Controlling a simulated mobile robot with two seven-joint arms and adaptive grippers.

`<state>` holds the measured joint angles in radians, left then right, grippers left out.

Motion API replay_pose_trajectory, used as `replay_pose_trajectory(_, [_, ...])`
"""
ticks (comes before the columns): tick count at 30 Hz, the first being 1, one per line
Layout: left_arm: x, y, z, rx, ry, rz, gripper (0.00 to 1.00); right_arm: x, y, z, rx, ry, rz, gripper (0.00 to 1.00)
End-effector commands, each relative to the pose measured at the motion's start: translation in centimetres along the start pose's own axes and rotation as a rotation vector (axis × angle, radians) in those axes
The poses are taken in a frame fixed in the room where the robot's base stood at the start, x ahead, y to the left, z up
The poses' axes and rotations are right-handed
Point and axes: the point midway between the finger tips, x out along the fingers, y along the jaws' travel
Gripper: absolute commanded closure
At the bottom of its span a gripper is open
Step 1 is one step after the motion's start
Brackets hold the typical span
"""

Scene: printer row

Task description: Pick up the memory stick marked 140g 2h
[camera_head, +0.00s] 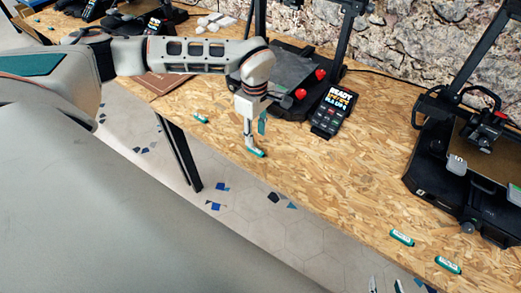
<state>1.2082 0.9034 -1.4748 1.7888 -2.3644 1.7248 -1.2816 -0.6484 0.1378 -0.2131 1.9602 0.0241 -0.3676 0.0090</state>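Several small green memory sticks with white labels lie on the wood-chip table; the labels are too small to read. One stick (256,153) lies near the front edge, right under my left gripper (254,143). The fingers point down at it; I cannot tell whether they are closed on it or touch it. Another stick (200,118) lies further left. Two more, a stick (402,238) and a stick (447,265), lie at the lower right. My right gripper (385,286) shows only as two fingertips at the bottom edge, apart and empty.
A black printer (297,70) stands behind my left gripper, with a dark display device (333,112) beside it. Another printer (460,160) stands at the right. The table (350,185) is clear between the sticks. A stone wall rises behind.

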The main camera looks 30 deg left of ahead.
Motion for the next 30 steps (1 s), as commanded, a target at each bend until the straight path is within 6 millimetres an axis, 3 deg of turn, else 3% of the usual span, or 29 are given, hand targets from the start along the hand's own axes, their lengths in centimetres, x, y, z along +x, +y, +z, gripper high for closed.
replay_pose_trajectory(13, [5.5,-0.2,0.6,-0.001,-0.003,-0.001,0.67,-0.2,0.1,-0.2,-0.002,0.0,0.001,0.6])
replay_pose_trajectory(23, [6.2,-0.2,0.6,-0.001,-0.003,0.001,0.67,-0.2,0.2,-0.3,-0.002,0.002,0.001,0.6])
replay_pose_trajectory(27, [6.2,-0.2,0.6,-0.001,-0.003,0.001,0.98,-0.2,0.2,-0.4,-0.002,0.003,0.001,0.6])
replay_pose_trajectory(30, [6.2,-0.2,0.6,-0.001,-0.003,0.001,0.98,-0.2,0.2,-0.4,-0.002,0.003,0.001,0.6])
